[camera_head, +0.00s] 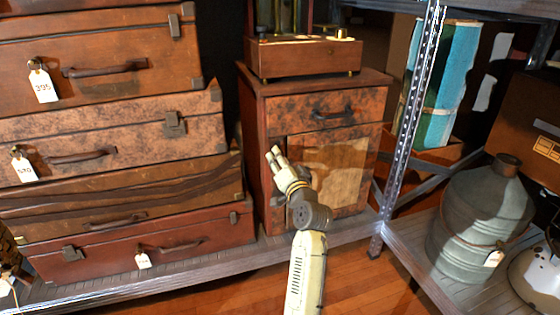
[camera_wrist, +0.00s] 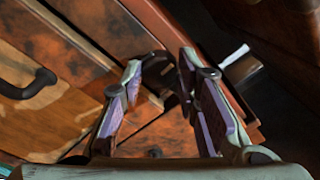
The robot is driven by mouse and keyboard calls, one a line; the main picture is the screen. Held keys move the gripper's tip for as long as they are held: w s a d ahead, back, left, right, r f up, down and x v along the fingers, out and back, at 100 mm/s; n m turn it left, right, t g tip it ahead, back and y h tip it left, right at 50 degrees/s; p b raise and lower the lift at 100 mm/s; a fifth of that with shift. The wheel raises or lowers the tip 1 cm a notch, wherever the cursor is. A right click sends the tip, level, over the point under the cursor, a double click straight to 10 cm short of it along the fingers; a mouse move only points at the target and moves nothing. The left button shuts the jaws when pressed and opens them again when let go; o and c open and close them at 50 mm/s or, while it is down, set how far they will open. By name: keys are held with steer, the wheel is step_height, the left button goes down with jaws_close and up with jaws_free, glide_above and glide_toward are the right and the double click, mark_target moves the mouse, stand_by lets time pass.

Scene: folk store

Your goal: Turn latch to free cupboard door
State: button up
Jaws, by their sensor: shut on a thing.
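The wooden cupboard (camera_head: 264,150) stands on a low grey shelf. Its door (camera_head: 345,165), a pale mottled panel, sits below a drawer (camera_head: 365,103) and looks closed. My gripper (camera_head: 275,153) is at the upper left edge of the door, reaching up from the front. In the wrist view, my gripper (camera_wrist: 165,64) has its two fingers on either side of a small dark latch (camera_wrist: 158,76) near the cupboard's edge, and its tips are closed on it. The latch is hidden behind the fingers in the head view.
Several stacked suitcases (camera_head: 105,158) stand close on the left. A perforated metal post (camera_head: 408,125) rises just right of the cupboard. A grey metal can (camera_head: 480,220) stands farther right. A wooden box device (camera_head: 303,57) sits on top. Wooden floor lies in front.

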mark_target(276, 123)
steer(key=o, duration=1.2)
steer(key=shift+c, duration=0.2)
step_height(276, 123, up, 10)
steer(key=shift+r, duration=0.1)
